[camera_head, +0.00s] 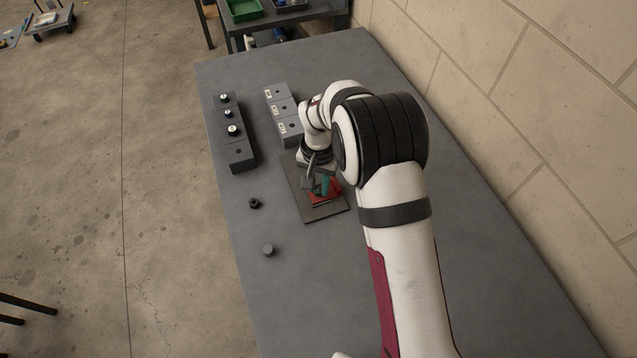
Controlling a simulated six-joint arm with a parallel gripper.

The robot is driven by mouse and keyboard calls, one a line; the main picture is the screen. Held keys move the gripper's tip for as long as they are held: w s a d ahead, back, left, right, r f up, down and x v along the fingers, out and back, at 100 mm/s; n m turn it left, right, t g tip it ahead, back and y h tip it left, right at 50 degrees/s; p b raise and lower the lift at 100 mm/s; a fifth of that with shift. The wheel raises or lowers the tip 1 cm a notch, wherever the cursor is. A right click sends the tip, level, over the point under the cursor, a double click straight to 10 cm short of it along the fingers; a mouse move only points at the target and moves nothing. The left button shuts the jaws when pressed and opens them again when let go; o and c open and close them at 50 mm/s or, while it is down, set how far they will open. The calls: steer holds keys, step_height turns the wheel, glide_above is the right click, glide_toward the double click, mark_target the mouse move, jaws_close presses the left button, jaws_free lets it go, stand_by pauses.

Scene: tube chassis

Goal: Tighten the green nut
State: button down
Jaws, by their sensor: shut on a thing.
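My gripper (316,184) points down at the end of my arm, over a dark plate (325,213) on the table. It is shut on a small green piece, which I take for the green nut (325,184). A red part (322,199) lies on the plate just below the jaws. The jaws and wrist partly cover the green nut and the red part, so I cannot tell how the nut sits on what is under it.
A grey block (241,155) with several dark, light-topped pieces stands at the left. Further grey blocks (277,93) with white labels stand behind the plate. A black nut-like piece (254,203) and a grey cylinder (268,250) lie at the front left. A wall is at right.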

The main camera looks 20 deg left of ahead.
steer(key=m, duration=1)
steer(key=shift+f, duration=0.1)
steer(key=m, duration=0.6)
steer(key=m, duration=0.5)
steer(key=c, duration=0.9)
jaws_free()
